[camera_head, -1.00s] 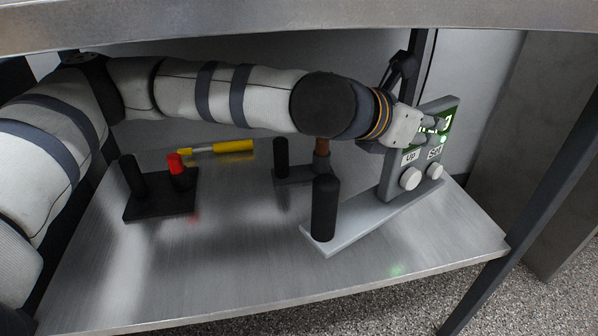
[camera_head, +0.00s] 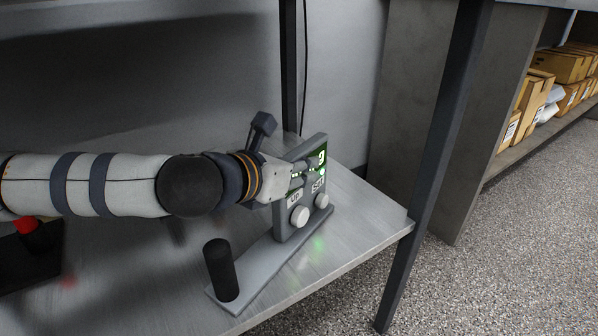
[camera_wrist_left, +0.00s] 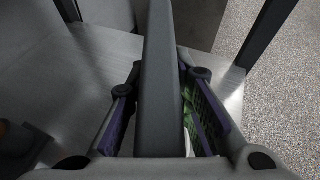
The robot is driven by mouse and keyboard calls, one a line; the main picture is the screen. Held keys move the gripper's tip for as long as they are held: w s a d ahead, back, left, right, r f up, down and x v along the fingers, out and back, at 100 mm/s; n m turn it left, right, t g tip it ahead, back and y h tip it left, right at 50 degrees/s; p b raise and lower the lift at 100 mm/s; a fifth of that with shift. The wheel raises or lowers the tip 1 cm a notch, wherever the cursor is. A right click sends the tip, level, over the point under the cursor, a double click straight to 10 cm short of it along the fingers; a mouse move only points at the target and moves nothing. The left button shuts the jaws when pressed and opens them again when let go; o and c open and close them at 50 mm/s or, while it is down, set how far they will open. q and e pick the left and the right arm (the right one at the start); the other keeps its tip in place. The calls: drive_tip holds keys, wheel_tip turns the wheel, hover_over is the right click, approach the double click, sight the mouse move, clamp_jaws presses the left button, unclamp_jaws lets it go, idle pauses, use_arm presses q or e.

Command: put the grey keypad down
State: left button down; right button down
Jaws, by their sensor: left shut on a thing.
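The grey keypad (camera_head: 287,226) is an upright grey panel with a lit green display, two pale round knobs and small label plates, on a long flat grey base. A black post (camera_head: 220,270) stands at the base's near left end. My left gripper (camera_head: 296,175) comes in from the left and is shut on the panel, covering part of its face. In the left wrist view the panel is a dark grey bar (camera_wrist_left: 160,85) between both fingers of the gripper (camera_wrist_left: 161,75). The keypad is upright over the metal shelf (camera_head: 362,224); whether its base touches is unclear. My right gripper is out of view.
A black block with a red-topped post (camera_head: 27,228) is at the far left, partly behind my arm. A dark table leg (camera_head: 432,165) rises at the shelf's right corner. Bare shelf lies right of the keypad. Boxes (camera_head: 560,68) sit on a far rack.

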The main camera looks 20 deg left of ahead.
use_arm(q)
drive_tip(key=c, duration=1.4)
unclamp_jaws()
drive_tip(key=shift+f, duration=0.1)
drive_tip(key=shift+c, duration=0.2)
drive_tip(key=p+v, duration=0.3)
drive_tip(key=v, duration=0.9)
drive_tip(key=shift+r+p, duration=0.25)
drive_tip(key=shift+p, duration=0.15)
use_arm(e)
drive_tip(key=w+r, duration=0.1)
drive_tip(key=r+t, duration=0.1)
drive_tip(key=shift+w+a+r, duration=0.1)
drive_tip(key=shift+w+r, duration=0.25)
